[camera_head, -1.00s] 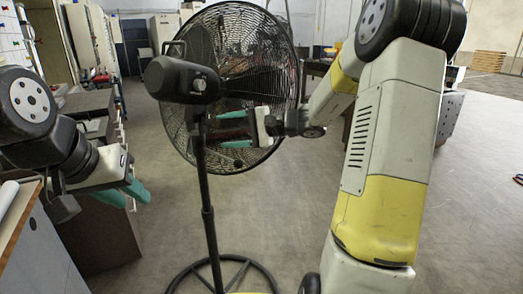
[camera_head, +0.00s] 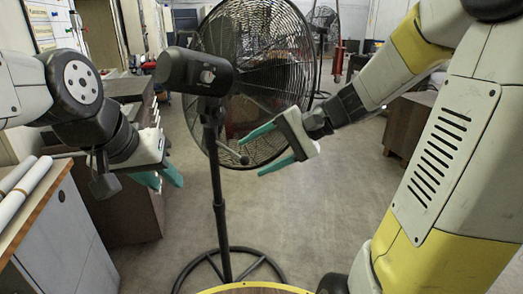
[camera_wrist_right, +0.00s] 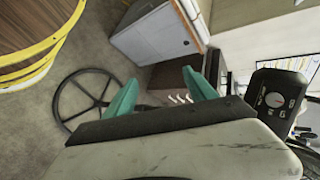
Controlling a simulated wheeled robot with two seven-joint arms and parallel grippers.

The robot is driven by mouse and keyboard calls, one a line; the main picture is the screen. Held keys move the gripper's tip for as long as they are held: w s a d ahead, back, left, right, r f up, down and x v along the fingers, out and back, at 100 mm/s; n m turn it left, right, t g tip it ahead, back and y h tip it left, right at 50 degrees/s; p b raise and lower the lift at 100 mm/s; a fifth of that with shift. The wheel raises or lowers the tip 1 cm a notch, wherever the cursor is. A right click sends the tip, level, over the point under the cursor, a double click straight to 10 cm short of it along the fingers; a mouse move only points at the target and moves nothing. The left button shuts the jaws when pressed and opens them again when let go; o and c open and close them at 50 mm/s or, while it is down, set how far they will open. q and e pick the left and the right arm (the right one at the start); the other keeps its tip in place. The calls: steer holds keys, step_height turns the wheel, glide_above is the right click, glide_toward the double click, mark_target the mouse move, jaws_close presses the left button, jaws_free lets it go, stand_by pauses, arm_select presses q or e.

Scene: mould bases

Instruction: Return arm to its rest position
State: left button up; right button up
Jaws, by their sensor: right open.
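My right gripper (camera_head: 265,150) is in front of the lower part of a black fan's cage in the camera_head view. Its teal fingers are spread apart with nothing between them, pointing left. The right wrist view also shows the two teal fingers apart and empty (camera_wrist_right: 160,92). My right arm comes in from the right, bent, with a large white and yellow link close to the camera. My left gripper (camera_head: 160,178) is at the left, beside a brown cabinet. Its teal fingers point down and right and overlap at this angle, so their gap is unclear.
The black pedestal fan (camera_head: 215,170) stands in the middle, close to my right gripper. A grey cabinet (camera_head: 70,235) with a wooden top and white rolls is at the lower left. A brown cabinet (camera_head: 125,210) is behind my left gripper. Open floor (camera_head: 330,210) lies right of the fan.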

steer(key=shift+s, duration=0.1)
steer(key=s+d+r+n+t+h, duration=0.1)
steer(key=s+d+n+t+h, duration=0.2)
steer(key=s+d+n+h, duration=0.2)
steer(key=s+d+h, duration=0.3)
steer(key=s+d, duration=0.1)
steer(key=s, duration=0.1)
steer(key=shift+d+n+h, duration=0.25)
steer(key=shift+n+h, duration=0.05)
steer(key=shift+r, duration=0.1)
stand_by(1.2)
